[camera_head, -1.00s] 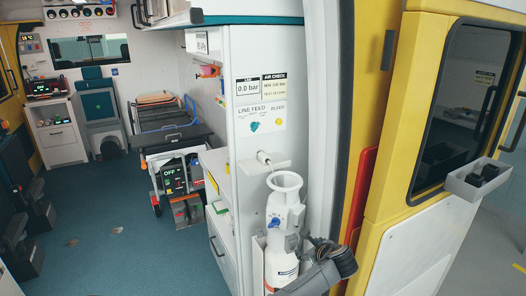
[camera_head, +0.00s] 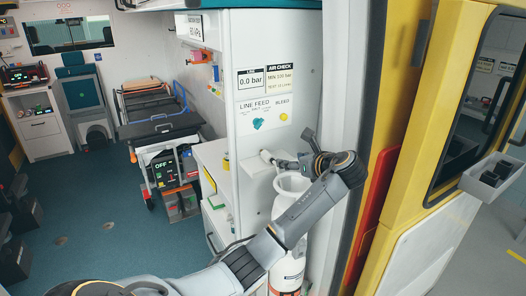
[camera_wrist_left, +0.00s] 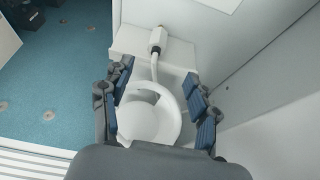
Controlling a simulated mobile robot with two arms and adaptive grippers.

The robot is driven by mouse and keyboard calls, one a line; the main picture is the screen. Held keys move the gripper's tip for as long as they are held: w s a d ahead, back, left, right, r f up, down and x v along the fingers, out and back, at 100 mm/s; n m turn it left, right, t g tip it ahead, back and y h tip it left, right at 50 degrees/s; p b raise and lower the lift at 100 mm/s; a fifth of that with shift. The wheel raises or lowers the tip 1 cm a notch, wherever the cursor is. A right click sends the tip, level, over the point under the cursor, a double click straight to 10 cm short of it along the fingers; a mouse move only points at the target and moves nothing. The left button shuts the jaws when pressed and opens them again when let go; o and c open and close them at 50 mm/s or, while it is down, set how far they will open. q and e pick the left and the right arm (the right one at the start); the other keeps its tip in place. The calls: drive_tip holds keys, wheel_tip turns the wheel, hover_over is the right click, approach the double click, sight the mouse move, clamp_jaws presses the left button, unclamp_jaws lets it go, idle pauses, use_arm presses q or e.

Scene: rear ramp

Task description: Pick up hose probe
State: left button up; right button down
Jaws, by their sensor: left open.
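The hose probe (camera_head: 266,155) is a small white piece at the white ledge on the cabinet's front panel. In the left wrist view the probe (camera_wrist_left: 157,38) lies on the ledge, with a white hose running from it toward a white ring-shaped collar. My left gripper (camera_head: 290,160) is beside the probe, above the white cylinder, and partly hidden by its own wrist. In the left wrist view the left gripper (camera_wrist_left: 161,80) is open, its blue-padded fingers spread either side of the hose, nothing between them gripped. My right gripper is not in view.
A white cylinder (camera_head: 291,267) with a wide collar stands below the ledge (camera_head: 258,170). A door pillar and red panel (camera_head: 378,215) are close on the right. A stretcher (camera_head: 158,125) stands further back left; the blue floor between is clear.

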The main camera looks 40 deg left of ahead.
sight(272, 158)
use_arm(q)
drive_tip(key=p+x, duration=0.1)
drive_tip(key=x, duration=0.6)
drive_tip(key=shift+a+f, duration=0.1)
drive_tip(key=shift+w+a+f+p, duration=0.1)
drive_tip(key=shift+a+f+p, duration=0.15)
drive_tip(key=shift+a+p, duration=0.35)
drive_tip(key=x, duration=0.3)
drive_tip(key=shift+a+f+p, duration=0.1)
drive_tip(key=shift+f+p, duration=0.1)
drive_tip(key=shift+p, duration=0.15)
drive_tip(key=shift+a+f, duration=0.2)
drive_tip(key=shift+a, duration=0.1)
drive_tip(key=shift+d+r, duration=0.1)
drive_tip(key=shift+d, duration=0.05)
drive_tip(key=c, duration=0.5)
clamp_jaws()
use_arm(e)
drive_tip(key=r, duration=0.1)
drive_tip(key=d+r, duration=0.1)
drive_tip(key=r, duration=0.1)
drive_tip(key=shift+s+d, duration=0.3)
